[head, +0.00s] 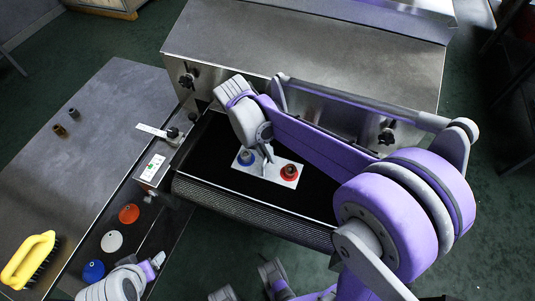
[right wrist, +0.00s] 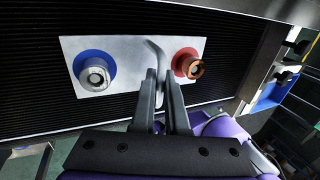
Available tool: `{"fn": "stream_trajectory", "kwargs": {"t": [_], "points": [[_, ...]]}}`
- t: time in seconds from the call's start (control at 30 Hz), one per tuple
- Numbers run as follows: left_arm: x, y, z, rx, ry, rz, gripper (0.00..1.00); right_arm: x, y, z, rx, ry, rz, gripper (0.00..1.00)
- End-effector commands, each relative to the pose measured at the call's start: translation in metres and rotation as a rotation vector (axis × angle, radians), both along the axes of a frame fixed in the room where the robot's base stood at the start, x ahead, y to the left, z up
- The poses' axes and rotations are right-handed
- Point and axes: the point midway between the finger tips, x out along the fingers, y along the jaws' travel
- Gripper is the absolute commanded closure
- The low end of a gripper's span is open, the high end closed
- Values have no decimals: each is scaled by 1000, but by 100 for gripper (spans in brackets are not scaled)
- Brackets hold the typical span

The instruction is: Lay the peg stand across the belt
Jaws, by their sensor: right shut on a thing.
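The peg stand (head: 267,172) is a flat pale plate over the black ribbed belt (head: 318,200), its long side roughly parallel to the belt's front edge. It carries a silver fitting on a blue disc (right wrist: 95,70) at one end and a copper-coloured fitting on a red disc (right wrist: 187,63) at the other. A bent grey handle rises between them. My right gripper (head: 267,157) is shut on this handle, its fingers also in the right wrist view (right wrist: 162,90). I cannot tell if the plate touches the belt. My left gripper (head: 150,268) is partly in view at the bottom left; its jaws are unclear.
The metal dryer housing (head: 310,50) stands behind the belt. On the left, a grey table (head: 95,120) holds a yellow brush (head: 28,259) and two small fittings. A dark strip beside the belt holds red (head: 129,214), white (head: 112,241) and blue (head: 93,271) discs.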

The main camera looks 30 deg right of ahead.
Motion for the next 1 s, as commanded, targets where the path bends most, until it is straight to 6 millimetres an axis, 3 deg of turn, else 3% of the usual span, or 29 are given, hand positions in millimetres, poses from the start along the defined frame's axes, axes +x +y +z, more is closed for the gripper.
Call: {"fn": "stream_trajectory", "kwargs": {"t": [0.03, 0.2, 0.57, 1.0], "points": [[0, 0, -1, 0, 0, 0, 25, 0, 0, -1, 0, 0, 0, 85], [0, 0, -1, 0, 0, 0, 25, 0, 0, -1, 0, 0, 0, 58], [0, 0, 2, 0, -1, 0, 25, 1, 1, 5, 0, 0, 0, 58], [1, 0, 12, 0, -4, 0, 25, 24, 21, 85, 0, -1, 2, 58]]}}
